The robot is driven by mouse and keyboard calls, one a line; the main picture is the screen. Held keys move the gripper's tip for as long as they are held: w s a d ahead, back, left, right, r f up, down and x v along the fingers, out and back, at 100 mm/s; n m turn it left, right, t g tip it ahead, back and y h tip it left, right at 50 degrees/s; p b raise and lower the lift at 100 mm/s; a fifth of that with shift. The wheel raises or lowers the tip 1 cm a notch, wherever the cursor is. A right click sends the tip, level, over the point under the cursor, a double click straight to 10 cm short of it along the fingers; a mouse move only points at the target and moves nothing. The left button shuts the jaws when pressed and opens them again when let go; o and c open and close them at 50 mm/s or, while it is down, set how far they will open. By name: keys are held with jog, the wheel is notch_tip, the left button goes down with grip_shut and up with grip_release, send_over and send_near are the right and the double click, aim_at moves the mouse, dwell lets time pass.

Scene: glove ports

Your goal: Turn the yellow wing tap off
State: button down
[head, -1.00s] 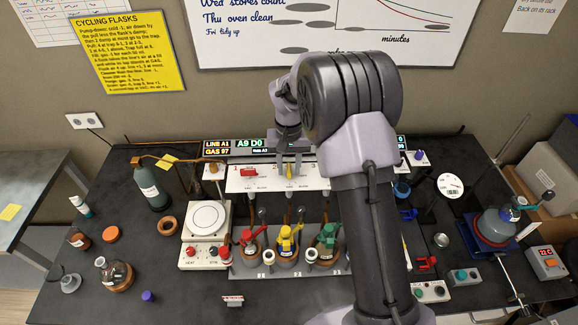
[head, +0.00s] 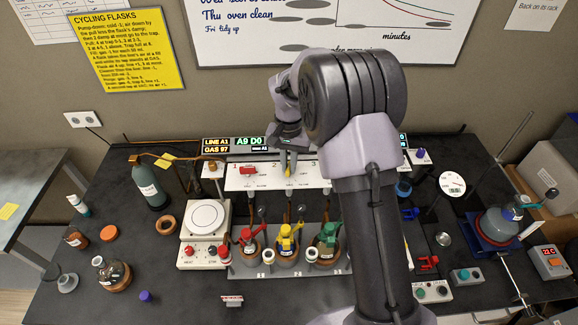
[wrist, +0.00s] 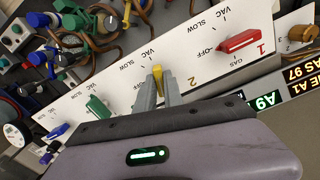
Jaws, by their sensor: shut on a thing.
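The yellow wing tap (wrist: 158,74) is on the white panel (wrist: 200,72) at position 2. Its visible end points up in the wrist view, towards the VAC label. In the head view the tap (head: 288,170) shows as a small yellow piece below my gripper. My gripper (wrist: 159,92) has one finger on each side of the tap and is shut on it. The rest of the tap and the marks under the gripper are hidden.
A red tap (wrist: 238,41) at position 1 points to OFF. A green tap (wrist: 97,106) and a blue tap (wrist: 57,130) sit further along the panel. Several flasks with coloured tops (head: 286,240) stand in front of the panel.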

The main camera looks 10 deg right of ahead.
aim_at(289, 166)
jog(key=m+b, duration=0.3)
jog(key=m, duration=0.4)
jog(key=shift+f, duration=0.1)
jog(key=m+b, duration=0.2)
jog(key=m, duration=0.2)
jog(key=shift+m, duration=0.3)
jog(key=shift+m+b, duration=0.65)
jog(key=shift+m, duration=0.75)
jog(key=c, duration=1.5)
grip_release()
jog(key=shift+o, duration=0.2)
notch_tip(289, 166, up, 18)
jog(key=p, duration=0.4)
jog(key=shift+f, duration=0.15)
